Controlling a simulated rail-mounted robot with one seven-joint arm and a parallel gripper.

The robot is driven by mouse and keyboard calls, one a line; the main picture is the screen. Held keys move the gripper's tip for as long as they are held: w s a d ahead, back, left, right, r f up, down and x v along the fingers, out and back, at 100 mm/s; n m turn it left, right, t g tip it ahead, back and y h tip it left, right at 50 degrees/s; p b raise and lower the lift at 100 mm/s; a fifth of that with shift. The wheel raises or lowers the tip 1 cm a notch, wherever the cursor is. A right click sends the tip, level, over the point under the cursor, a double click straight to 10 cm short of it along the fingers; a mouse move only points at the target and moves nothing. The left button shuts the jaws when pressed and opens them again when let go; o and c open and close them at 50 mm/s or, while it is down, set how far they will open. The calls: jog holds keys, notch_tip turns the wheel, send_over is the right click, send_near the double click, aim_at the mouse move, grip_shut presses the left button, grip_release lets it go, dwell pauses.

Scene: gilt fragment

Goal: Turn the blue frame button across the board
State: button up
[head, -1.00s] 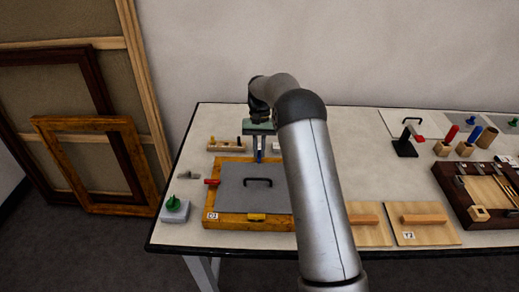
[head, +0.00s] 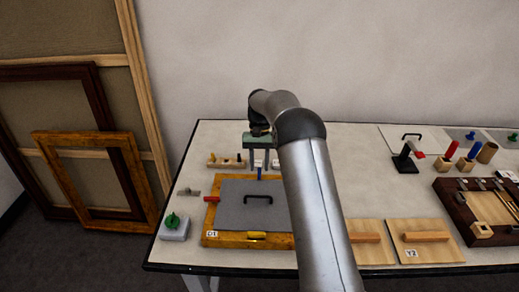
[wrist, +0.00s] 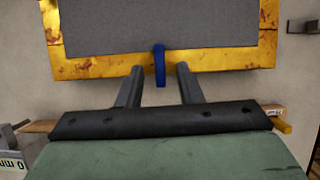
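The blue frame button (head: 260,173) sits on the far rail of the gilt frame (head: 222,239). It points across that rail, its inner end at or just over the edge of the grey board (head: 235,197). In the wrist view the blue button (wrist: 159,66) stands between my two spread fingers, with a gap on each side. My gripper (head: 259,167) is open and empty, pointing down at the far rail. The red button (head: 212,199) lies across the left rail. The yellow button (head: 256,235) lies along the near rail.
A black handle (head: 258,198) stands up from the board. A wooden block with pegs (head: 226,161) is behind the frame. A grey block with a green knob (head: 174,229) is at front left. Wooden panels (head: 427,243) lie to the right. Bare table shows right of my arm.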

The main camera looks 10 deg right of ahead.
jog(key=v, duration=1.1)
jog(key=s+r+t, duration=0.1)
jog(key=s+r, duration=0.2)
jog(key=s, duration=0.3)
jog(key=s+a+r+n+t, duration=0.1)
jog(key=s+r, duration=0.2)
jog(key=s, duration=0.3)
jog(key=s+r+t, duration=0.1)
jog(key=s+r, duration=0.2)
jog(key=s, duration=0.4)
jog(key=s+f+t, duration=0.1)
jog(key=s+f, duration=0.3)
jog(key=s, duration=0.7)
jog(key=s+f+n+t+h, duration=0.1)
jog(key=s+f, duration=0.3)
jog(key=s, duration=0.7)
jog(key=shift+s+f+n, duration=0.2)
jog(key=shift+s+n, duration=0.1)
jog(key=shift+s, duration=0.05)
